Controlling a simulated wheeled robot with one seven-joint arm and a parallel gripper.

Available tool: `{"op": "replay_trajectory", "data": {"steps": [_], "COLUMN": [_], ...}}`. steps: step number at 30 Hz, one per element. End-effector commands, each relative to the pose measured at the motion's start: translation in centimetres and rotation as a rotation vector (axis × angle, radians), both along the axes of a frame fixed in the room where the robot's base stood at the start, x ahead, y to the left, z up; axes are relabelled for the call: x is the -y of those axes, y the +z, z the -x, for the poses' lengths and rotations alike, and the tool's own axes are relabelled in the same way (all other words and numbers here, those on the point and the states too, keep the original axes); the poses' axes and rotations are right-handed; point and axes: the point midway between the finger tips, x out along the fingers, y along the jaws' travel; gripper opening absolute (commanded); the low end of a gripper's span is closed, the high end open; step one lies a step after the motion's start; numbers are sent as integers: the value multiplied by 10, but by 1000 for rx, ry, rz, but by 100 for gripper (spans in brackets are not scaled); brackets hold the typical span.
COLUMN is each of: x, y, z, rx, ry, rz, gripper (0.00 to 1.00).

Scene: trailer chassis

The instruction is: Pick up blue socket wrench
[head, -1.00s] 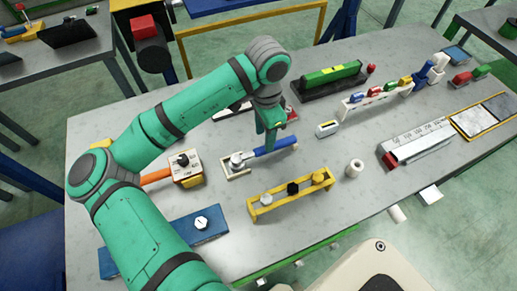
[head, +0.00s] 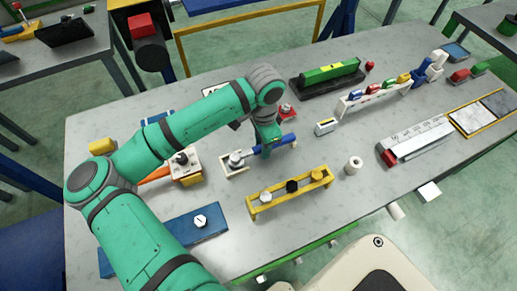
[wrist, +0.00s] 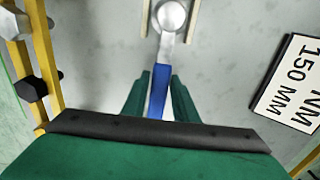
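The blue socket wrench (head: 284,140) lies near the middle of the table. Its metal head (head: 236,158) sits at a small pale holder (head: 233,171), and its blue handle points right. In the wrist view, the blue handle (wrist: 159,88) runs between the two green fingers of my gripper (wrist: 161,82), with the round metal head beyond the tips. Narrow gaps show beside the handle near the tips, so my gripper looks open around it. In the head view, my gripper (head: 266,150) is down at the handle and hides part of it. The handle's near end is hidden in the wrist view.
A yellow rack (head: 290,193) with several bolts stands just in front. A white cylinder (head: 353,166) is to its right. A blue plate (head: 178,234) lies at the front left. A red-buttoned block (head: 287,112) stands close behind the wrench. The table between cylinder and caliper box (head: 420,143) is clear.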

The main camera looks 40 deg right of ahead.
Motion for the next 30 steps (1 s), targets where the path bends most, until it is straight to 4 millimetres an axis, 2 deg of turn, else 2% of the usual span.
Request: {"op": "replay_trajectory", "data": {"steps": [1,3,12,16,21,30], "x": [0,-1,-1,-1,-2,-26], "y": [0,0,2,10,37,95], "z": [0,-1,-1,-1,2,50], "rx": [0,0,1,1,2,4], "ry": [0,2,4,2,0,-3], "rz": [0,0,1,2,4,3], "gripper": [14,0,0,0,0,0]}}
